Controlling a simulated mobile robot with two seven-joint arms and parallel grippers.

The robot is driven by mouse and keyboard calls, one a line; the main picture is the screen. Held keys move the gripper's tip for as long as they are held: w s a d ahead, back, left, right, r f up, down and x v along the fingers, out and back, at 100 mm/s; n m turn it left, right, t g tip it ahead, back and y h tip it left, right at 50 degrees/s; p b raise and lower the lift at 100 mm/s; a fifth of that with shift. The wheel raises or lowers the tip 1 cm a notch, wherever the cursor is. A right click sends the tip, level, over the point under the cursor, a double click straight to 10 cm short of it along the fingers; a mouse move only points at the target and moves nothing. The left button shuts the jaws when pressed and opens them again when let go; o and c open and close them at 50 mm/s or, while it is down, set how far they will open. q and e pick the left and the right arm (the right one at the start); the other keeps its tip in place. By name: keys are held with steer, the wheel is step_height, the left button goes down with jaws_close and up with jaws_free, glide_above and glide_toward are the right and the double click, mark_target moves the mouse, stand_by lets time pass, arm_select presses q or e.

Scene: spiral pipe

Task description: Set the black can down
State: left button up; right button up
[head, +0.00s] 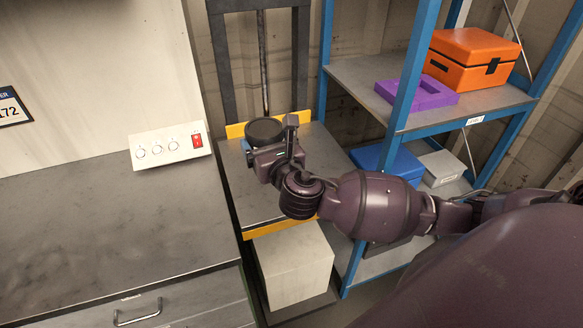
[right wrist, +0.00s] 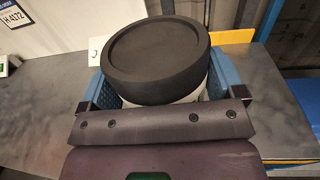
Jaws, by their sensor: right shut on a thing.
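The black can (head: 265,131) shows its dark round top in the head view, over the far end of a grey platform with yellow edges (head: 235,184). In the right wrist view its wide black top (right wrist: 160,55) fills the upper middle, with a paler part below it. My right gripper (head: 273,147) is shut on the can, with blue fingers on both sides in the wrist view (right wrist: 160,92). The can's underside is hidden, so I cannot tell whether it touches the platform. My left gripper is not in view.
A grey bench (head: 90,220) with a switch box (head: 171,146) stands left of the platform. A blue-framed shelf (head: 365,85) at right holds an orange case (head: 470,60), a purple block (head: 415,94) and a blue box (head: 385,161). A pale block (head: 292,265) is below the platform.

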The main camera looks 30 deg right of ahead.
steer(key=w+d+r+m+g+h+b, duration=0.1)
steer(key=w+d+h+b, duration=0.15)
steer(key=d, duration=0.35)
steer(key=w+d+r+m+h+b, duration=0.1)
steer(key=w+d+m+h+b, duration=0.1)
steer(key=w+d, duration=0.3)
steer(key=f+b, duration=0.2)
steer(key=f, duration=0.4)
steer(key=d+f+b, duration=0.1)
steer(key=f+b, duration=0.1)
steer(key=f, duration=0.4)
steer(key=f+b, duration=0.2)
steer(key=f, duration=0.5)
steer(key=shift+s+d, duration=0.2)
steer(key=shift+s, duration=0.1)
steer(key=shift+f, duration=0.1)
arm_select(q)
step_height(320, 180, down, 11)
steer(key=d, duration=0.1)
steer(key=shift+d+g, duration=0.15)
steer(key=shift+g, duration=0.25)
arm_select(e)
steer(key=o, duration=1)
steer(key=shift+f, duration=0.15)
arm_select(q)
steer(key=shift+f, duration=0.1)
arm_select(e)
steer(key=shift+o, duration=0.2)
